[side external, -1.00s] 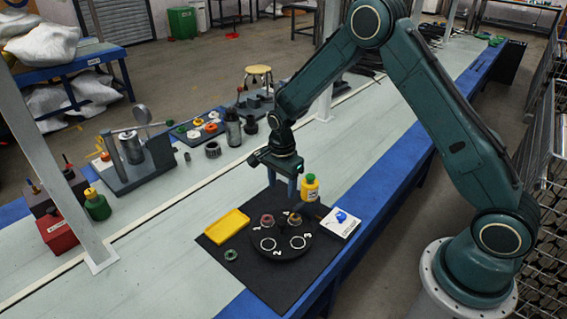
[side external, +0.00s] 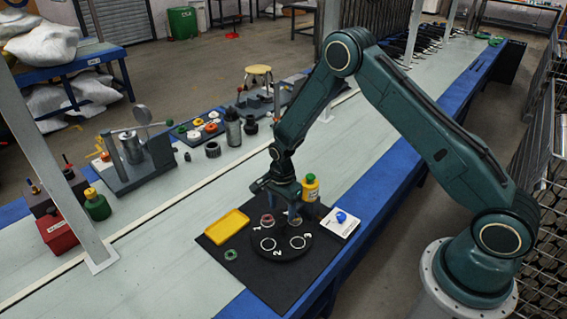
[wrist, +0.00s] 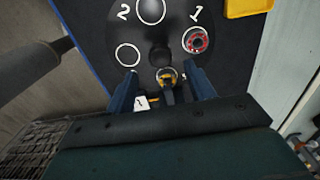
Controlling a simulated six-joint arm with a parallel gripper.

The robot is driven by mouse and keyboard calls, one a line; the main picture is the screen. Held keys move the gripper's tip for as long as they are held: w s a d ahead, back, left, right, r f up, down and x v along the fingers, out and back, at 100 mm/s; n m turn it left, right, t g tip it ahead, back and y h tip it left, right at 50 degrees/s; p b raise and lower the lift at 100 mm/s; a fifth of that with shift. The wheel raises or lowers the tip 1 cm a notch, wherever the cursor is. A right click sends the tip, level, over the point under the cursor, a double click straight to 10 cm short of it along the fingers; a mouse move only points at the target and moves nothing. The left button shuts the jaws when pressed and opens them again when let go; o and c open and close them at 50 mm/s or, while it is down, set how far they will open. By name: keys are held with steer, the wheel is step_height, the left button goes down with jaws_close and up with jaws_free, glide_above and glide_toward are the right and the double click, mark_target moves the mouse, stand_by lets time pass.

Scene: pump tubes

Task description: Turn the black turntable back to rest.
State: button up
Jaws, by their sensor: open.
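The black turntable (side external: 281,251) lies on a black mat, with white numbers and ring marks on top. It also shows in the wrist view (wrist: 160,35). A red-ringed part (side external: 268,219) sits on it near number 1; it shows in the wrist view (wrist: 196,41) too. My gripper (side external: 284,214) is low over the turntable's far side, pointing down. In the wrist view its open fingers (wrist: 163,82) stand either side of a yellow-topped part (wrist: 167,77). I cannot tell whether they touch it. In the side view the gripper partly hides that part.
A yellow tray (side external: 227,226) lies left of the turntable, with a green ring (side external: 231,255) nearer. A yellow bottle (side external: 310,188) stands close behind the gripper. A white card with a blue item (side external: 341,222) lies to the right. The mat's front (side external: 285,288) is clear.

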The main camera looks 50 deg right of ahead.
mark_target(282, 221)
steer(key=shift+f, duration=2.6)
jaws_close()
